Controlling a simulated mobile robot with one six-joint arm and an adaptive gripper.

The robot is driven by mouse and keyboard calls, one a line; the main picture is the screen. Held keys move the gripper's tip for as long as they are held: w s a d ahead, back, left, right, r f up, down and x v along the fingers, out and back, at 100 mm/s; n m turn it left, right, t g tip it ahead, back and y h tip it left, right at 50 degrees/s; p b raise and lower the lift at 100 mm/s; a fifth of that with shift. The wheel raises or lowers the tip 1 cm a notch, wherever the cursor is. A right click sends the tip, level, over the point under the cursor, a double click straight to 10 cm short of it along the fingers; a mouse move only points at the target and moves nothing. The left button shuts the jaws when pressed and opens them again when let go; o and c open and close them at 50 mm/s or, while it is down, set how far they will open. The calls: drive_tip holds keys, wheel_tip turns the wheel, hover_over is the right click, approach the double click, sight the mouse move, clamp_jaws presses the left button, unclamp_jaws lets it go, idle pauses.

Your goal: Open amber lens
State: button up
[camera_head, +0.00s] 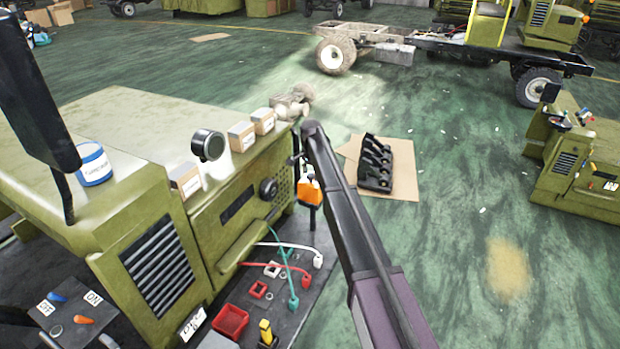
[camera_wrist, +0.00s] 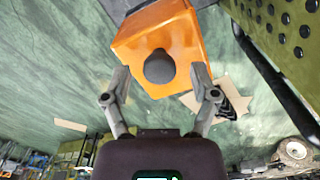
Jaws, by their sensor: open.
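The amber lens (camera_head: 309,191) is an orange boxy housing beside the front corner of the green vehicle's hood. In the wrist view the amber lens (camera_wrist: 193,33) is large and close, with a round dark grey knob (camera_wrist: 159,67) on the face toward me. My gripper (camera_wrist: 161,70) is open, with one finger on each side of the knob. The fingertips overlap the lower part of the housing in the picture; I cannot tell whether they touch it. In the head view my arm hides most of the gripper.
The green vehicle body (camera_head: 236,205) stands close on the left, with a perforated panel beside the lens. Below it is a dark bench (camera_head: 300,262) with cables and a red tray (camera_head: 230,321). Boxes and a blue-white can (camera_head: 93,163) stand on the hood.

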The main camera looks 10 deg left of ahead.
idle(0.3)
clamp_jaws()
drive_tip(key=shift+a, duration=0.25)
